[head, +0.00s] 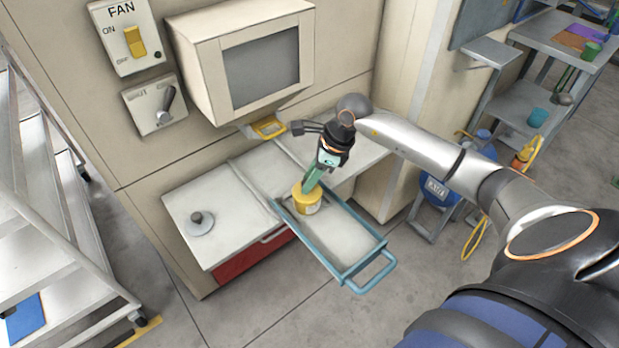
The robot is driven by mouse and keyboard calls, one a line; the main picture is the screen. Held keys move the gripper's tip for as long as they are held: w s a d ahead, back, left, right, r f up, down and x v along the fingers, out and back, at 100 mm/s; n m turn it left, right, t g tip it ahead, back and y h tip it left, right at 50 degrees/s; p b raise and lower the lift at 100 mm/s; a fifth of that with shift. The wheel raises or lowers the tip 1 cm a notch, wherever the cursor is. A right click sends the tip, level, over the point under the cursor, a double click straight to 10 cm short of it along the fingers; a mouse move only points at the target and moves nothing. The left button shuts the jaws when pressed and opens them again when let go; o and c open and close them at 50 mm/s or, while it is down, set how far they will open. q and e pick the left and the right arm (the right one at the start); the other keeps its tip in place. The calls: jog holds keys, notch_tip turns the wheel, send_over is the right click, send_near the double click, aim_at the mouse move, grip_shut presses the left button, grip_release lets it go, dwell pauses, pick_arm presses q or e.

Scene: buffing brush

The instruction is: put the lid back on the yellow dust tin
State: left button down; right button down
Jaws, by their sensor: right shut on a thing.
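The yellow dust tin (312,209), with a pale label, stands at the far left end of a blue-framed tray. A yellow lid (299,191) appears to be at its top; I cannot tell whether it is seated. My right gripper (309,187) comes down from above with its green fingers at the tin's top. It is shut, seemingly on the lid; the fingers hide part of the contact. My left gripper is not in view.
The blue-framed tray (364,262) juts out from the pale bench (220,252). A grey disc with a knob (201,222) lies on the bench at left. A yellow-framed item (268,127) lies behind the gripper. A screen housing (250,60) overhangs the back.

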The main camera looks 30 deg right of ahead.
dwell(0.9)
jog(key=shift+c, duration=0.2)
grip_release()
dwell(0.4)
jog(key=shift+r+p, duration=2.2)
jog(key=shift+r, duration=1.35)
jog(key=shift+c, duration=0.2)
grip_shut()
